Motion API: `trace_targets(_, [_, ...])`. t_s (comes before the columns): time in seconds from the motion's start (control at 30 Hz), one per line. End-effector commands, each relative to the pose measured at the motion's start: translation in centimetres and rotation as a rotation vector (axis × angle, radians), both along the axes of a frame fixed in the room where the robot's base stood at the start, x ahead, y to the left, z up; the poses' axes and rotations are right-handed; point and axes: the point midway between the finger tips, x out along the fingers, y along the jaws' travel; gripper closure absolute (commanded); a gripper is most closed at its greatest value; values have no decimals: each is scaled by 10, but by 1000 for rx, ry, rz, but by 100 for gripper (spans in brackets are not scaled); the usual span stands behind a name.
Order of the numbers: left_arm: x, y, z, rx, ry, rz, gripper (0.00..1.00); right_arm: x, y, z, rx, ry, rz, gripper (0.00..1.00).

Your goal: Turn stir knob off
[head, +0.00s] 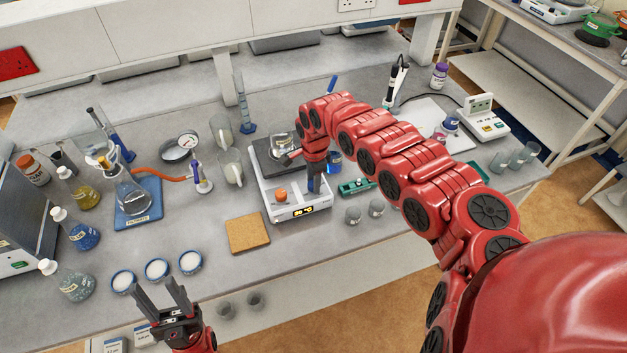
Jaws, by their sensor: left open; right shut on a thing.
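The white hotplate stirrer (290,216) stands mid-table with a dark top plate, a glass vessel (284,143) on the plate, and a lit display on its front. An orange knob (281,196) shows at the front left of its panel. My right gripper (314,188) points down onto the right side of the panel. It is shut at the place of the stir knob, which its fingers hide, so I cannot see how the knob is turned. My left gripper (164,298) is open and empty at the table's front edge, well away from the stirrer.
A cork mat (248,234) lies left of the stirrer. Small glass beakers (353,214) and a green-topped device (356,187) stand to its right. White-filled dishes (157,269) and flasks (75,282) crowd the left. A white scale-like device (484,122) stands at far right.

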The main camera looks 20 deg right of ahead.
Motion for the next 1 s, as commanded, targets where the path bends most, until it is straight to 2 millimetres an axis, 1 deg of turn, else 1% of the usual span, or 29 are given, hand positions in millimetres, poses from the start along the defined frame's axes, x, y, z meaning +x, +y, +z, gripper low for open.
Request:
trace_targets(0.27, [0,0,-1,0,0,0,50,0,0,0,0,1,199,100])
trace_targets(1.0, [0,0,-12,0,0,0,50,3,-1,0,-1,-5,900,100])
